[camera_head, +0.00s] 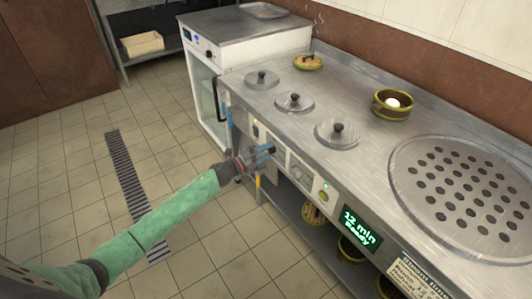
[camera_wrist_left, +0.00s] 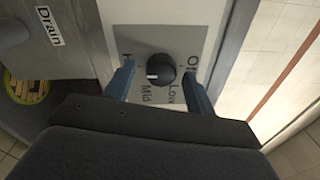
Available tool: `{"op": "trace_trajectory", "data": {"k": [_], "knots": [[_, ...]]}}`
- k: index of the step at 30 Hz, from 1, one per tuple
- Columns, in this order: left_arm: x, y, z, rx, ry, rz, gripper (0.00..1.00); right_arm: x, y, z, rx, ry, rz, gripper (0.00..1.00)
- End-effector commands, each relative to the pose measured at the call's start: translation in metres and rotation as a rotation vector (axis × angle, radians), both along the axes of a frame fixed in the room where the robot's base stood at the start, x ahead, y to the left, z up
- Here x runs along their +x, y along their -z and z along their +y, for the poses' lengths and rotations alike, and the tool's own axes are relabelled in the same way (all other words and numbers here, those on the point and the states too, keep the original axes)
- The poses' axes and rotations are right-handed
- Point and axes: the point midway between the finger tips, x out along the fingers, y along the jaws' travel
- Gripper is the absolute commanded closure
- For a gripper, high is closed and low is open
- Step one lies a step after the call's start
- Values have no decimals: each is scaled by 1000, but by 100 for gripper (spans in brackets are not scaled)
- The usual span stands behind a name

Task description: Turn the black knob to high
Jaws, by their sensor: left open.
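The black knob (camera_wrist_left: 160,69) sits on a pale dial plate (camera_wrist_left: 140,40) in the left wrist view. Its white mark is on the knob's left side. Around it are the labels "Off" at right, "Low" and "Mid" below, and a partly covered "H" at left. My left gripper (camera_wrist_left: 158,72) is open, one blue finger on each side of the knob, with gaps showing between. In the head view my left gripper (camera_head: 265,152) is at the counter's front panel, and I cannot make out this knob there. My right gripper is not in view.
The steel counter (camera_head: 350,160) holds several lidded wells, a perforated round plate (camera_head: 470,180) and a bowl (camera_head: 393,103). A green display (camera_head: 360,225) reads "12 min Ready". Pots stand on the shelf below. A "Drain" label (camera_wrist_left: 49,26) is beside the dial. The tiled floor at left is clear.

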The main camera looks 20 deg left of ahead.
Motion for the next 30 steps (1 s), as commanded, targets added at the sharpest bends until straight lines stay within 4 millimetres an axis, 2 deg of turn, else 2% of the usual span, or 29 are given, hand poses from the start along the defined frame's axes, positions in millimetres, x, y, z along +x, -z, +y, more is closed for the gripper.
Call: {"op": "trace_trajectory", "data": {"k": [15,21,30], "knots": [[-50,6,41,0,0,2,45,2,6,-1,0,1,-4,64],[-58,5,48,1,0,1,45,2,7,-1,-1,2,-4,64],[-58,5,48,1,0,1,45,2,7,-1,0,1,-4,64]]}}
